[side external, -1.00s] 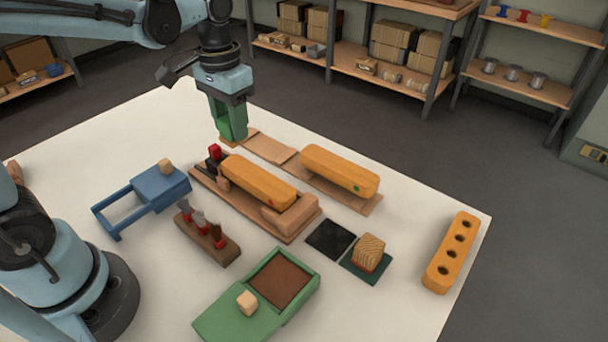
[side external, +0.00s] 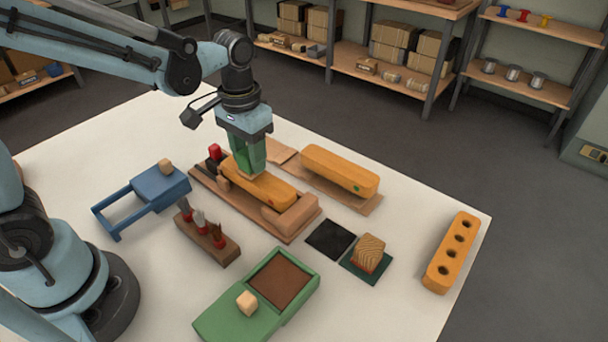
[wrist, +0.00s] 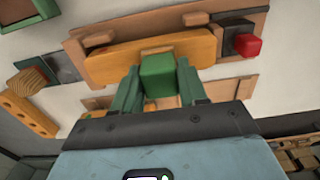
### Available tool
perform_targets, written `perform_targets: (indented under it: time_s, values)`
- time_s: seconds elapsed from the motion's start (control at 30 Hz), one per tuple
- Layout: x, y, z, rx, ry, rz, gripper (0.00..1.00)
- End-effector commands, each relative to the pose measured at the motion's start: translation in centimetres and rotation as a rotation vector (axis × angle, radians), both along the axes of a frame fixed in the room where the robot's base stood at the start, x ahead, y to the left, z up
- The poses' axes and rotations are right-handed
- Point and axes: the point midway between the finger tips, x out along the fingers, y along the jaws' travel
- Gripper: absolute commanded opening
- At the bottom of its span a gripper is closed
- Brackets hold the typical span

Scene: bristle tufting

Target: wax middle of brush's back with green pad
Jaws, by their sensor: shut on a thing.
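The yellow-orange brush block (side external: 276,191) lies back up in a tan wooden fixture (side external: 204,182) in the side view. It also crosses the wrist view (wrist: 108,62). My gripper (side external: 251,163) is shut on the green pad (wrist: 158,76), which shows as a green block between its green fingers in the wrist view. The pad is over the brush's back, near its middle and towards the left end in the side view. Its underside is hidden, and I cannot tell whether it touches the wood or hovers just above.
A second yellow block (side external: 338,168) lies behind on a tan board. A red-knobbed clamp (side external: 215,152) stands at the fixture's left end. In front are a blue stand (side external: 160,190), a tool rack (side external: 212,240) and a green box (side external: 228,313). An orange holed block (side external: 452,252) lies right.

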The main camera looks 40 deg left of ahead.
Motion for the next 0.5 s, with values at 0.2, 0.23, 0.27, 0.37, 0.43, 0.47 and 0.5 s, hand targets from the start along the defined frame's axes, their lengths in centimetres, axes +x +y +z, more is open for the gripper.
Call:
perform_targets:
  time_s: [0.2, 0.23, 0.27, 0.37, 0.43, 0.47, 0.5]
  values:
    - [0.0, -2.1, -0.1, 0.000, 0.000, -0.003, 0.18]
    - [0.0, -2.3, -0.1, 0.000, 0.000, -0.003, 0.18]
    - [0.0, -2.6, -0.1, 0.000, 0.000, -0.003, 0.18]
    - [0.0, -3.5, -0.1, 0.000, 0.000, -0.003, 0.18]
    - [0.0, -4.2, -0.1, 0.000, 0.000, -0.004, 0.18]
    - [0.0, -4.4, -0.1, 0.000, 0.000, -0.003, 0.18]
    - [0.0, -4.8, -0.1, 0.000, 0.000, -0.003, 0.18]
